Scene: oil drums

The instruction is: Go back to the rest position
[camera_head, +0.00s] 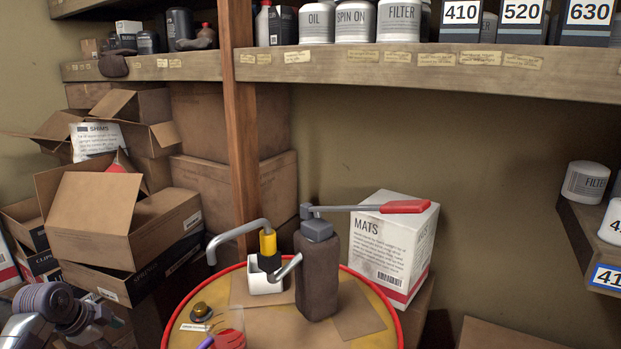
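Part of my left arm shows at the bottom left corner, with dark linkage that looks like my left gripper (82,318). It is in front of the cardboard boxes, left of the drum and apart from it. Its fingertips cannot be made out, so I cannot tell if it is open or shut. My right gripper is not in view. A yellow-topped oil drum (355,338) with a red rim stands at the bottom centre. On it are a dark pump body (318,272) with a red-handled lever (403,207), a yellow-collared grey spout (238,232) and a small white container (264,282).
Open cardboard boxes (120,215) are piled at the left. A white MATS box (393,243) stands behind the drum. A wooden shelf (430,72) with filters and boxes crosses the top, with a post (243,150) below it. Another shelf (585,240) is at right.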

